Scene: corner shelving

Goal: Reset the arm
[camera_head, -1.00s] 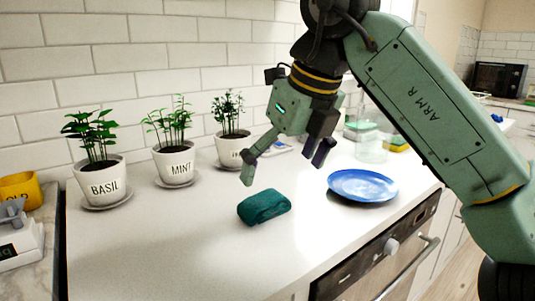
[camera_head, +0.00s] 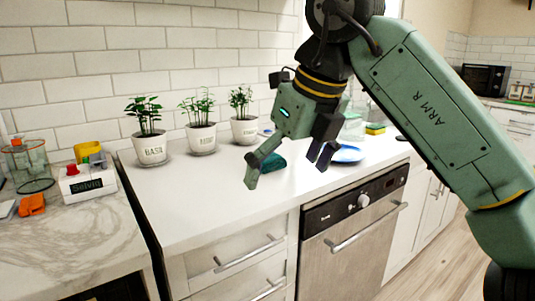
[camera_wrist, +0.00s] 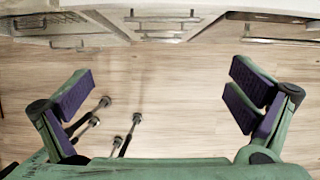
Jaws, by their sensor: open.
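My gripper (camera_head: 287,167) is open and empty. In the head view it hangs in front of the white counter (camera_head: 205,208), with its fingers pointing down. In the wrist view its two fingers (camera_wrist: 158,98) are spread wide, with purple pads and nothing between them; wooden floor shows beneath. A teal folded cloth (camera_head: 273,163) lies on the counter, partly hidden behind my gripper. A blue plate (camera_head: 348,154) lies on the counter to the right, partly covered by a finger.
Three potted herbs (camera_head: 201,138) stand along the tiled wall. A marble counter (camera_head: 75,240) at left holds a white device (camera_head: 88,183), an orange item (camera_head: 32,205) and a jar (camera_head: 28,165). A dishwasher (camera_head: 352,235) and drawers are below. Open floor (camera_head: 440,262) lies at right.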

